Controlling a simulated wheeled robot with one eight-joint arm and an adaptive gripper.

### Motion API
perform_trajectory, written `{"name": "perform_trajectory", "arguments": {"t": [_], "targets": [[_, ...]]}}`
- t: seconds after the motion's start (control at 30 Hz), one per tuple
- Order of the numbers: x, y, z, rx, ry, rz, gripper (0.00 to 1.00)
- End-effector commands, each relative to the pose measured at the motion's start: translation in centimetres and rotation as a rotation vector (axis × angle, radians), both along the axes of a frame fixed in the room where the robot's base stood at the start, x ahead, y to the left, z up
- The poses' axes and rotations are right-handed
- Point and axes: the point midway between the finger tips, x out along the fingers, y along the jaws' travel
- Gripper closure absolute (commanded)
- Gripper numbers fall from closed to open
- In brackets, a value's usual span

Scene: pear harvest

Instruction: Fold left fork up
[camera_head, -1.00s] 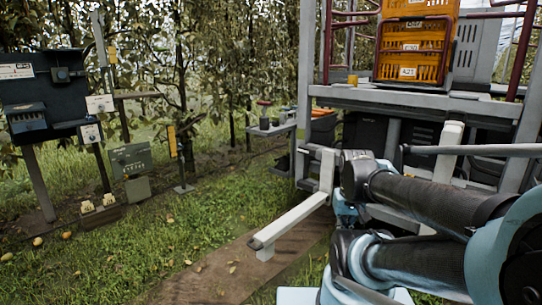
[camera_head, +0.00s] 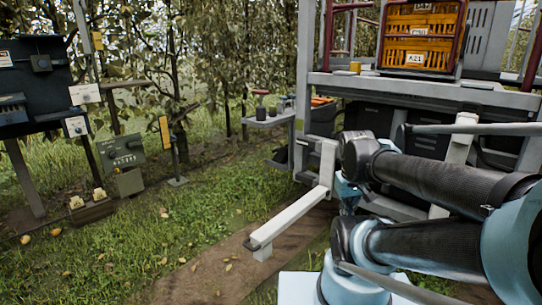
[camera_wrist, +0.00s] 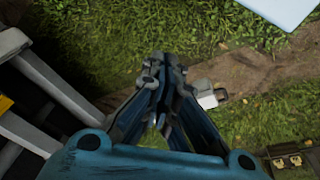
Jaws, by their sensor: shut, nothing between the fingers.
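The left fork (camera_head: 292,218) is a long pale grey beam with a dark tip. In the head view it lies folded down, sticking out nearly level from its upright mount (camera_head: 326,163) on the trailer, above the dirt path. In the wrist view my gripper (camera_wrist: 152,68) is shut and empty. A pale block with a dark end, apparently the fork's tip (camera_wrist: 207,94), shows just right of the fingers. The fingers hide the beam behind them, and I cannot tell whether they touch it.
The trailer deck (camera_head: 430,92) carries orange crates (camera_head: 417,50) at the right. A pale post (camera_head: 461,140) stands behind my arm. A small side table (camera_head: 268,120) stands beyond the fork. Boards and a control box (camera_head: 122,155) stand at the left. The grass between is open.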

Motion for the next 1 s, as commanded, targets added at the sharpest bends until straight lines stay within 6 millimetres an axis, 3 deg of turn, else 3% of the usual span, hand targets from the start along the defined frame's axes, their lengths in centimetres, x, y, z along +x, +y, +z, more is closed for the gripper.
{"name": "perform_trajectory", "arguments": {"t": [0.23,0.53,0.77,1.0], "targets": [[4.6,-0.8,2.4,-0.195,0.036,0.289,1.00],[11.2,0.2,4.7,-0.445,0.092,0.634,1.00],[16.6,2.6,5.9,-0.643,0.143,0.883,1.00],[21.8,6.8,6.7,-0.855,0.202,1.120,1.00]]}}
